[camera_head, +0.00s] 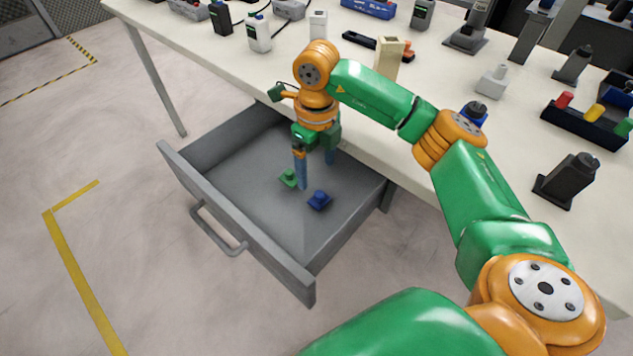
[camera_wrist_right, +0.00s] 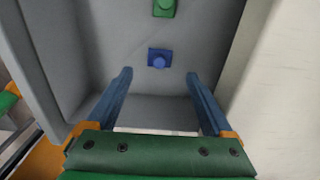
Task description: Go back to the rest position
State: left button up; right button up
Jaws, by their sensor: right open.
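My right gripper (camera_head: 315,170) is over the open grey drawer (camera_head: 230,175), pointing down, with its blue fingers apart and nothing between them. In the right wrist view the fingers (camera_wrist_right: 160,95) are wide open too. A blue piece (camera_head: 319,200) lies on the drawer floor; it also shows in the right wrist view (camera_wrist_right: 159,58), ahead of the fingertips. A green piece (camera_head: 288,178) lies near it; it shows at the top of the right wrist view (camera_wrist_right: 164,7). My left gripper is not in view.
The drawer hangs out under a long pale table (camera_head: 290,60). On the table stand several bottles, dark holders and a dark bin (camera_head: 590,125) with coloured parts. A beige block (camera_head: 388,58) stands close behind my right arm. The floor left of the drawer is clear.

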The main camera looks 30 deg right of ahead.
notch_tip(320, 180, up, 2)
jog(key=shift+r, duration=0.15)
dwell(0.3)
